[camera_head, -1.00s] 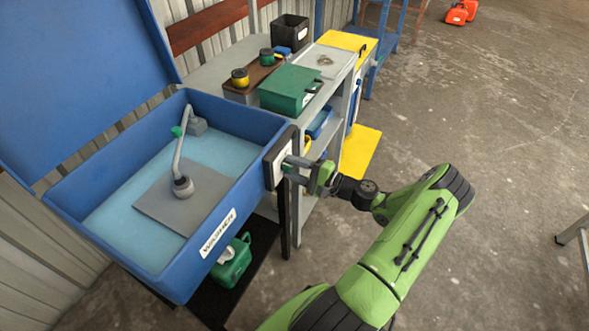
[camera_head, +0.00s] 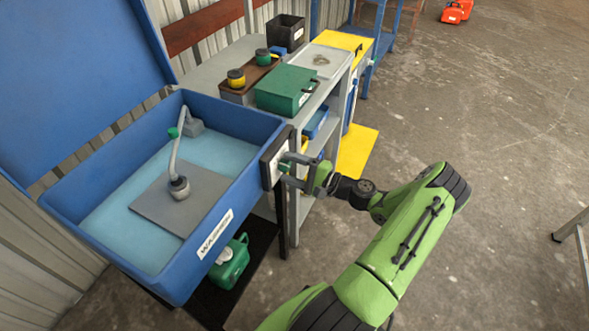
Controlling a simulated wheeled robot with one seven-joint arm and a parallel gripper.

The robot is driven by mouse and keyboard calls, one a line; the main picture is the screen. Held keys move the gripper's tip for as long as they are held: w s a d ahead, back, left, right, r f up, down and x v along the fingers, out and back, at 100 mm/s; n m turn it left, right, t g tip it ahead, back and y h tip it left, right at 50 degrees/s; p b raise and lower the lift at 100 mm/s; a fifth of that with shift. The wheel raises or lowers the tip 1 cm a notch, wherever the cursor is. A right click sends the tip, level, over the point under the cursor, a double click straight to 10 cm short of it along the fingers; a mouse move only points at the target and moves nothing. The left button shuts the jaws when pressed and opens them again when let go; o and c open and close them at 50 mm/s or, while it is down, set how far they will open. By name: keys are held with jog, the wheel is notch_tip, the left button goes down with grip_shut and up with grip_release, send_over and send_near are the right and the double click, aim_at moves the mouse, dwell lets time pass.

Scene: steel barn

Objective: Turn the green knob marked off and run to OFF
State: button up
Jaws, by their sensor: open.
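The blue washer (camera_head: 255,128) stands at the left with its lid up. A dark-framed panel with a white face (camera_head: 270,170) is on its right side wall. The green knob (camera_head: 284,166) shows as a small green part at this panel, partly hidden by the fingers; its marks and setting cannot be read. My gripper (camera_head: 289,170) is at the panel, jaws open, with one finger above the knob and the other below. I cannot tell whether the fingers touch it.
A grey bench (camera_head: 222,67) behind carries a green case (camera_head: 284,90) and a black bin (camera_head: 287,32). A green jug (camera_head: 230,264) stands under the washer. A metal leg (camera_head: 572,229) is at the far right. The floor between is clear.

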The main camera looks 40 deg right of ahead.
jog(key=p+v, duration=0.1)
jog(key=v, duration=1.4)
jog(key=shift+s+p, duration=0.3)
jog(key=shift+s, duration=0.1)
jog(key=shift+d, duration=0.1)
jog(key=w+a+r+n+g+p, duration=0.2)
jog(key=w+a+r+n+g, duration=0.4)
jog(key=a, duration=0.3)
jog(key=w+a+r+n+g+p, duration=0.25)
jog(key=a+r+n+g, duration=0.25)
jog(key=a+r+g, duration=0.3)
jog(key=s+a+r+n+h+p, duration=0.2)
jog(key=s+a+r+n+h, duration=0.15)
jog(key=a+r, duration=0.6)
jog(key=s+a+r+n+t+h+p, duration=0.1)
jog(key=s+a+r+n+t+h, duration=0.1)
jog(key=s+r, duration=0.4)
jog(key=s+a+n, duration=0.1)
jog(key=s+a, duration=0.1)
jog(key=s, duration=0.1)
jog(key=shift+s+a+n+t+h, duration=0.3)
jog(key=shift+s+a+n+h, duration=0.05)
jog(key=shift+s, duration=0.05)
